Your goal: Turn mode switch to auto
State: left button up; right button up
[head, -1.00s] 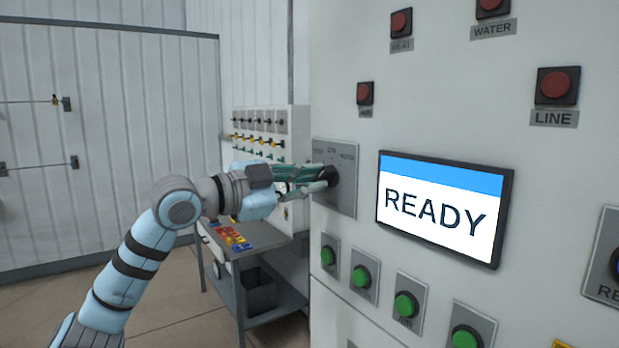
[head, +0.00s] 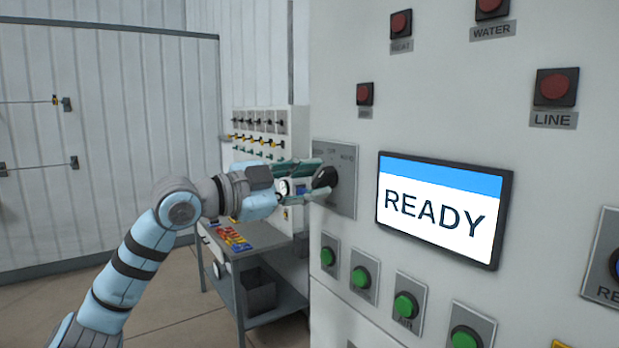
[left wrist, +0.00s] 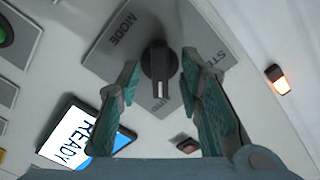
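The mode switch is a black knob (head: 326,178) on a grey plate (head: 345,205) left of the screen. In the left wrist view the knob (left wrist: 157,62) shows a white mark pointing to the lower edge of the picture. The word MODE is readable on the plate (left wrist: 108,62); other lettering is partly covered or too small to read. My left gripper (head: 312,180) is at the knob. In the left wrist view its fingers (left wrist: 160,72) stand apart on either side of the knob, with gaps showing. My right gripper is not in view.
A screen reading READY (head: 443,208) is right of the switch. Green buttons (head: 361,277) sit below, red buttons (head: 556,86) above. A small table (head: 255,236) with coloured pieces stands left of the cabinet, behind my left arm. Floor at left is clear.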

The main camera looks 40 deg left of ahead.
pick_arm(q)
notch_tip(320, 180, up, 10)
jog(key=shift+d+r, duration=0.1)
dwell(0.4)
jog(key=s+a+f+n+b, duration=0.2)
jog(key=s+f+n+b, duration=0.2)
jog(key=s+n+b, duration=0.25)
jog(key=s+a+f+n+b, duration=0.3)
jog(key=s+f+n+b, duration=0.2)
jog(key=s+n, duration=0.15)
jog(key=p+x, duration=0.2)
jog(key=x, duration=1.2)
jog(key=shift+d+r, duration=0.15)
jog(key=shift+d, duration=0.15)
grip_shut()
